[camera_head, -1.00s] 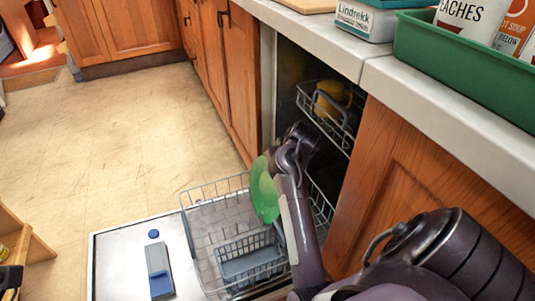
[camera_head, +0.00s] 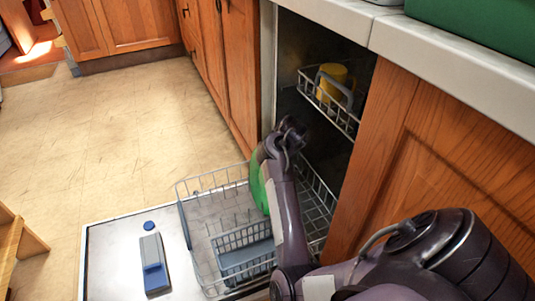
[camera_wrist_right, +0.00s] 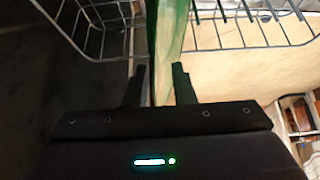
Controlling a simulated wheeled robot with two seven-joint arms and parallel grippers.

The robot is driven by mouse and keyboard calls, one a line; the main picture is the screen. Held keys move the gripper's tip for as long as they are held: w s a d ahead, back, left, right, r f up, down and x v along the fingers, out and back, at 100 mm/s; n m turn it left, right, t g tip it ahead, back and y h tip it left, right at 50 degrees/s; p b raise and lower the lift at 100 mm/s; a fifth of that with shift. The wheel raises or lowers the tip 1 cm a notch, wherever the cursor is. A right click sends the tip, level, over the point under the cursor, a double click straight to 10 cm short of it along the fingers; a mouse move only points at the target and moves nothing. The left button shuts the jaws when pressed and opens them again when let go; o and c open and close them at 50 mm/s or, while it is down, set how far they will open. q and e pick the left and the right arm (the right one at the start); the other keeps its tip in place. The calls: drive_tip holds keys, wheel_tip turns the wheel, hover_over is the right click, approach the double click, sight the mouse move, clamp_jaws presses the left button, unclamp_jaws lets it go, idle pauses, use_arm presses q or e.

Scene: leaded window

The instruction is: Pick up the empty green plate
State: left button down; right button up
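The green plate (camera_head: 258,187) stands on edge in the pulled-out lower dishwasher rack (camera_head: 190,235). My right arm covers much of it in the head view. In the right wrist view the plate (camera_wrist_right: 170,40) shows nearly edge-on and reaches down between the fingers of my right gripper (camera_wrist_right: 160,85). The fingers are apart, one on each side of the plate, with a visible gap on the left. My left gripper is not in view.
The dishwasher door (camera_head: 110,260) lies open, with a blue-and-grey object (camera_head: 154,264) and a blue disc (camera_head: 149,226) on it. A yellow mug (camera_head: 331,80) stands in the upper rack (camera_head: 333,110).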

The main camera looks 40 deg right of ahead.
clamp_jaws()
idle(1.2)
